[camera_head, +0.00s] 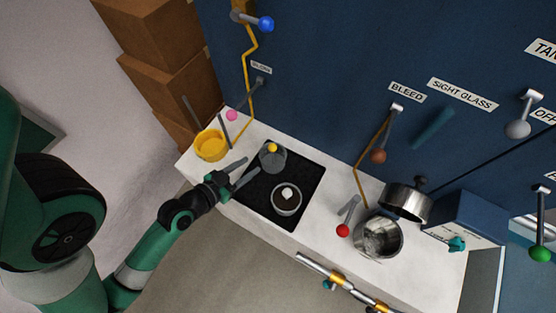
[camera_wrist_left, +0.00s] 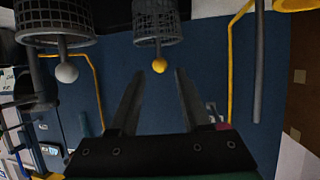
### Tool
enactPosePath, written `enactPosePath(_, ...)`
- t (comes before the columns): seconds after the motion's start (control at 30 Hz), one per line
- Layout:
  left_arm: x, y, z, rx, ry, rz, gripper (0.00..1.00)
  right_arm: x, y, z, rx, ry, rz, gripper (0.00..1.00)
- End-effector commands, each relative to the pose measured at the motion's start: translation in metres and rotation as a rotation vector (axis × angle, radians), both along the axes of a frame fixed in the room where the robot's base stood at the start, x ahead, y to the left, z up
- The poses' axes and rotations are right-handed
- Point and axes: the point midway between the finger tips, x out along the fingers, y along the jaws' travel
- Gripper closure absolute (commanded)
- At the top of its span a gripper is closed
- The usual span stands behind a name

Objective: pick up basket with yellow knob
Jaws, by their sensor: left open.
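The basket with the yellow knob (camera_head: 272,160) is a grey mesh basket at the back of the black hob plate. Its yellow knob (camera_head: 272,148) shows in the head view and also in the left wrist view (camera_wrist_left: 159,66), where the mesh basket (camera_wrist_left: 158,22) shows above it. My left gripper (camera_head: 253,166) is open and empty, just to the left of this basket. In the left wrist view the yellow knob appears between the two fingertips, beyond them. A similar basket with a white knob (camera_head: 287,195) stands closer to the front. My right gripper is not in view.
A yellow pot (camera_head: 210,146) stands left of the black plate (camera_head: 311,173). A steel pot (camera_head: 378,238) and a red-knobbed lever (camera_head: 343,230) are to the right. A steel pipe (camera_head: 313,265) runs along the front. The blue wall (camera_head: 320,60) carries levers.

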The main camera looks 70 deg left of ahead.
Motion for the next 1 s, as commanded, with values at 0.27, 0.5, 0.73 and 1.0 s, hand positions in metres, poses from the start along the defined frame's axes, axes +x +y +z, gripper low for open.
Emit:
enactPosePath(0.27, 0.020, 0.010, -0.006, 0.004, -0.005, -0.002, 0.53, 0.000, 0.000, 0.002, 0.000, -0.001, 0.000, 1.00)
enactPosePath(0.5, 0.052, 0.026, -0.023, 0.002, -0.003, 0.001, 0.53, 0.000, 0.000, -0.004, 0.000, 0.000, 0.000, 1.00)
enactPosePath(0.73, 0.061, 0.029, -0.028, 0.003, -0.003, 0.001, 0.53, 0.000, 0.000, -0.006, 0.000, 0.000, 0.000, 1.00)
enactPosePath(1.0, 0.095, 0.044, -0.047, 0.004, -0.004, 0.001, 0.53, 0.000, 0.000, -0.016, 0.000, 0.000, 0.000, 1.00)
